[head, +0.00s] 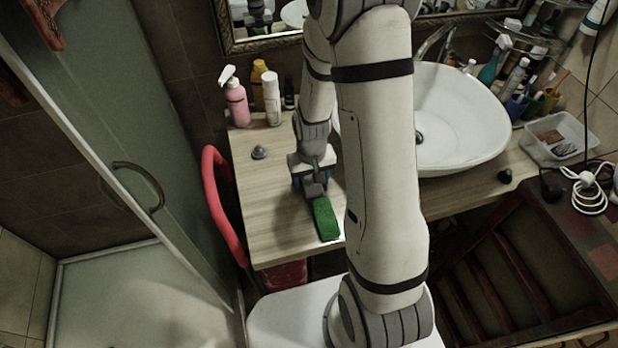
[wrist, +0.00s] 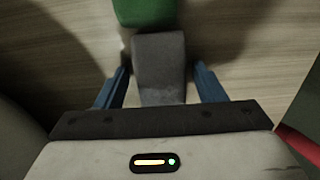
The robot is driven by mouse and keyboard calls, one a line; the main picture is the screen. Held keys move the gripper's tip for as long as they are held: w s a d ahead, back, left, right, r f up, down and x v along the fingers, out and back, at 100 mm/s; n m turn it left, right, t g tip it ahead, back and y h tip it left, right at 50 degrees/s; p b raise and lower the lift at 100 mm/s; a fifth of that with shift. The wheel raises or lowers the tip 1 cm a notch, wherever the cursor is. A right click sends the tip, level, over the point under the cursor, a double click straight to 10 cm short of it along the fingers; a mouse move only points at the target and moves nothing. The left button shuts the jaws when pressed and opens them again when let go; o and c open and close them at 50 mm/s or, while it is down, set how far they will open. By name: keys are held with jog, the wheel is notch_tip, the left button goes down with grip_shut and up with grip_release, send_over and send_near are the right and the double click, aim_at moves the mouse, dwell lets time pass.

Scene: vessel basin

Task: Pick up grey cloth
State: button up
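The grey cloth (wrist: 160,62) is a folded, block-like piece on the wooden counter. In the wrist view it lies between the two blue fingers of my gripper (wrist: 161,72), with a narrow gap on each side. The fingers are open around it. In the head view the cloth (head: 314,189) shows as a small grey patch just in front of my gripper (head: 311,181), partly hidden by it. A green sponge-like block (head: 325,219) lies directly beyond the cloth; it also shows at the top of the wrist view (wrist: 145,12).
A pink pump bottle (head: 236,104), a white bottle (head: 271,100) and a yellow bottle (head: 259,72) stand at the counter's back left. A small dark knob (head: 259,152) sits nearby. The white basin (head: 455,120) is right of my arm. The counter's left part (head: 265,205) is clear.

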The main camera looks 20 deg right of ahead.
aim_at(311, 180)
jog(key=c, duration=0.8)
jog(key=shift+r, duration=0.15)
jog(key=shift+c, duration=0.2)
notch_tip(311, 180, up, 10)
jog(key=b, duration=0.1)
